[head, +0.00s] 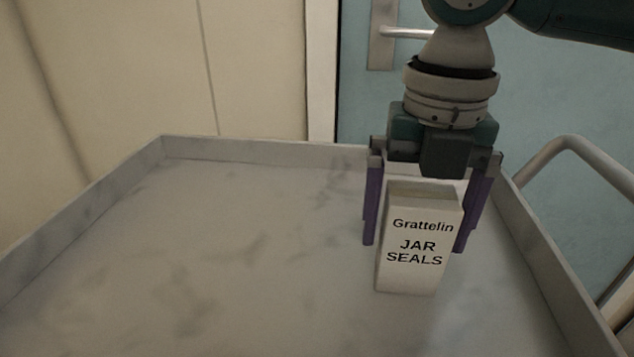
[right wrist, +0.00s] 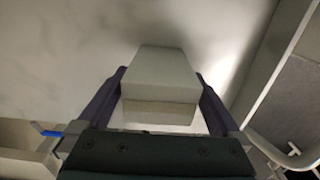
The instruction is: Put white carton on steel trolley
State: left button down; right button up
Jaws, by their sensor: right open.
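The white carton (head: 418,258), printed "Grattelin JAR SEALS", stands upright on the trolley's tray surface (head: 210,240) toward its right side. My right gripper (head: 416,240) is above it and points down, with its purple fingers open on either side of the carton. In the right wrist view the carton (right wrist: 160,80) sits between the two fingers (right wrist: 160,90), with a narrow gap visible near the right finger. Whether its base rests fully on the tray is hard to see, but it looks set down. My left gripper is not in view.
The tray has a raised rim (head: 265,150) all round its visible edges. A metal handle (head: 570,150) curves up at the right. A blue door (head: 365,100) and cream wall panels (head: 250,60) stand behind. The left and middle of the tray are clear.

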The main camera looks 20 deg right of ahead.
notch_tip(320, 180, up, 8)
jog(key=shift+r+p, duration=0.15)
jog(key=shift+p, duration=0.6)
